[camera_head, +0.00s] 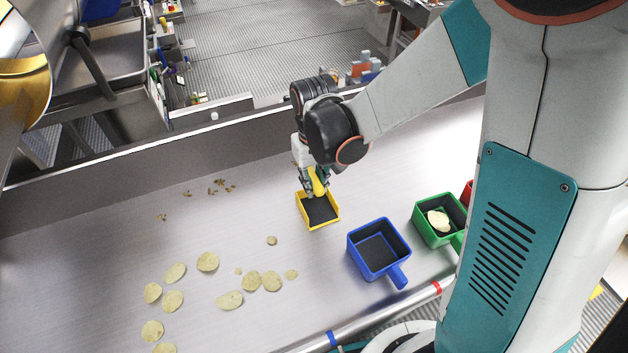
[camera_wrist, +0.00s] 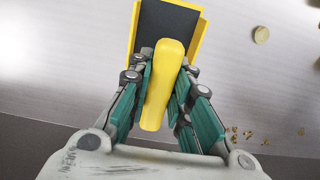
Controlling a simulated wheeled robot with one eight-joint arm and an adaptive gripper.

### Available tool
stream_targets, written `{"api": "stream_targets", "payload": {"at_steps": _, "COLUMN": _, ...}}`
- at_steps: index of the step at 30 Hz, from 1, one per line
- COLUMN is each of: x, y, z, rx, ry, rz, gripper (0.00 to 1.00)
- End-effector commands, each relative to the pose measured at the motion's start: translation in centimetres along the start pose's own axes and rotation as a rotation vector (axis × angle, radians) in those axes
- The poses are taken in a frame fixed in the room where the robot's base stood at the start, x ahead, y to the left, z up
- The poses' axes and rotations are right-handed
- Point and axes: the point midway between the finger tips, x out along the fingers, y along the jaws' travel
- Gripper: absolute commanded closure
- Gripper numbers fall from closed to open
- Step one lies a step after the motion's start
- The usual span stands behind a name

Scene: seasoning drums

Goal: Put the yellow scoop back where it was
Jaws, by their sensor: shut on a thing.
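The yellow scoop (camera_head: 319,224) has a square yellow rim and a dark inside. My gripper (camera_head: 314,184) is shut on its yellow handle, at the scoop's far side in the head view. In the wrist view the handle (camera_wrist: 163,85) lies between the teal fingers of my gripper (camera_wrist: 161,88), with the scoop's pan (camera_wrist: 166,28) beyond it. The scoop is over or on the grey metal surface (camera_head: 110,235); I cannot tell whether it touches.
A blue scoop (camera_head: 403,276) stands to the right of the yellow one. A green scoop (camera_head: 424,232) holding pale chips is further right, with a red one (camera_head: 467,193) partly hidden behind my body. Several chips (camera_head: 207,262) lie at left. Small crumbs (camera_head: 221,185) lie near the back wall (camera_head: 130,170).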

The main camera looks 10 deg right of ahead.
Motion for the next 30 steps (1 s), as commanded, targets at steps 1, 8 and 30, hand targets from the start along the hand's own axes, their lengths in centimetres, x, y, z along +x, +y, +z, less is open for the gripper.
{"api": "stream_targets", "payload": {"at_steps": 1, "x": 0.3, "y": 0.0, "z": 0.0, "rx": 0.000, "ry": 0.000, "rz": 0.000, "gripper": 1.00}}
{"api": "stream_targets", "payload": {"at_steps": 8, "x": 0.1, "y": 0.0, "z": 0.0, "rx": 0.000, "ry": 0.000, "rz": 0.000, "gripper": 0.61}}
{"api": "stream_targets", "payload": {"at_steps": 30, "x": -8.9, "y": 0.0, "z": 0.0, "rx": 0.000, "ry": 0.000, "rz": 0.000, "gripper": 0.61}}
